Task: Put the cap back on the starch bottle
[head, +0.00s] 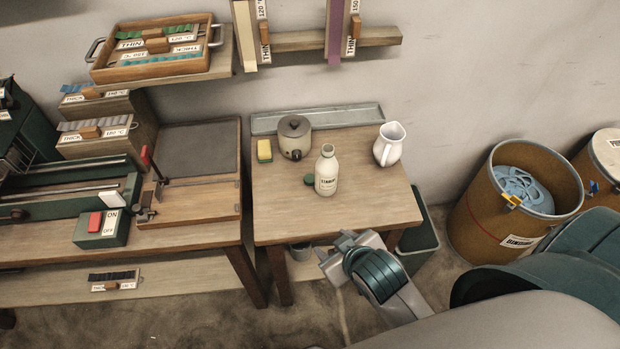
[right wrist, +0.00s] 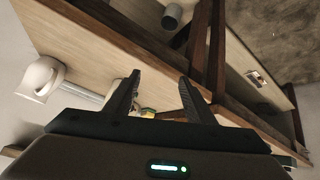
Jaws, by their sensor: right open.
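My right gripper (head: 328,256) is below the table's front edge in the head view, apart from bottle and cap. In the right wrist view its two fingers (right wrist: 160,80) are spread with nothing held between them. I cannot make out the bottle or cap clearly there. My left gripper is not in view.
On the small table (head: 272,218) are a yellow sponge (head: 264,151), a grey pot (head: 294,138) and a white pitcher (head: 389,145). The pitcher also shows in the right wrist view (right wrist: 40,78). A green bin (head: 418,237) stands right of the table. The table's front is clear.

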